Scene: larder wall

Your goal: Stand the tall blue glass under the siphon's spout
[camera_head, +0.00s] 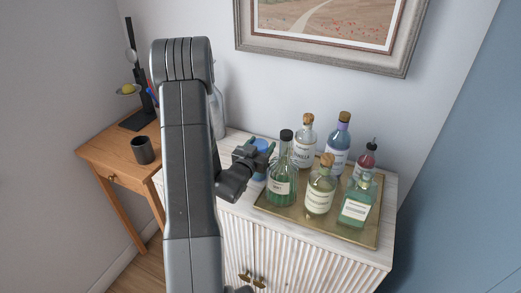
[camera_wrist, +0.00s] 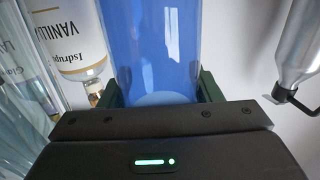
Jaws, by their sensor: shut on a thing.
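The tall blue glass (camera_head: 261,145) is upright between the jaws of my gripper (camera_head: 257,157), over the white cabinet. In the wrist view the blue glass (camera_wrist: 152,50) fills the middle, with a green-padded finger on each side. My gripper is shut on it. I cannot tell whether its base touches the cabinet top. The siphon (camera_head: 219,112), silvery, stands to the left of the glass, mostly hidden behind my arm. In the wrist view the siphon (camera_wrist: 303,45) is at the right edge, with a dark curved spout, apart from the glass.
A brass tray (camera_head: 325,228) with several bottles stands right of the glass; a dark-capped green bottle (camera_head: 283,178) is close beside my gripper. A wooden side table (camera_head: 105,153) at the left holds a dark cup (camera_head: 143,150). A framed picture hangs above.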

